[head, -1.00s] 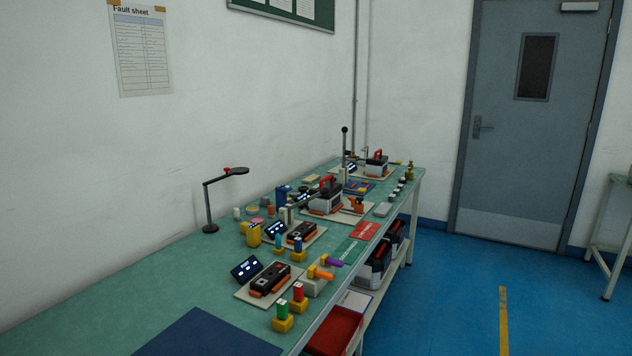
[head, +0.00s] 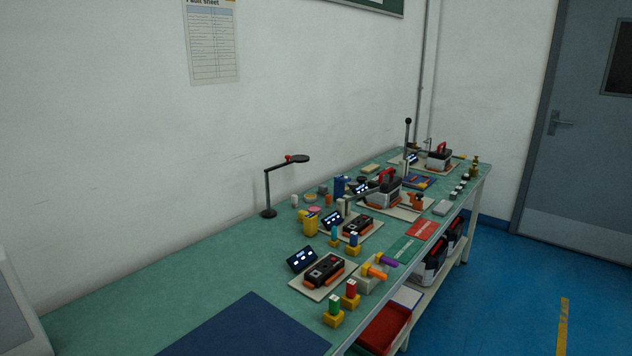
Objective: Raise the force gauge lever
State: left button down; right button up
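A thin upright post with a dark ball on top (head: 408,122) stands near the far end of the green bench. It may be the force gauge lever, but it is too small and far away to be sure. Its lower part is hidden behind the equipment around it. Neither of my grippers shows in the head view.
The long green bench (head: 160,290) runs along the wall, with a dark blue mat (head: 245,330) at its near end. Several testers, batteries and coloured blocks crowd its middle and far part. A desk lamp (head: 268,190) stands by the wall. Blue floor (head: 500,290) is free to the right.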

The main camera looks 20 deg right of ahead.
aim_at(384, 187)
jog(key=l+u, duration=0.75)
jog(key=k+l+u, duration=0.1)
jog(key=l+u, duration=0.3)
jog(key=l, duration=0.6)
jog(key=k+l, duration=0.1)
jog(key=l, duration=0.35)
jog(key=k+l+u, duration=0.15)
jog(key=l, duration=0.8)
jog(key=k+l+u, duration=0.1)
jog(key=l, duration=0.35)
jog(key=k, duration=0.05)
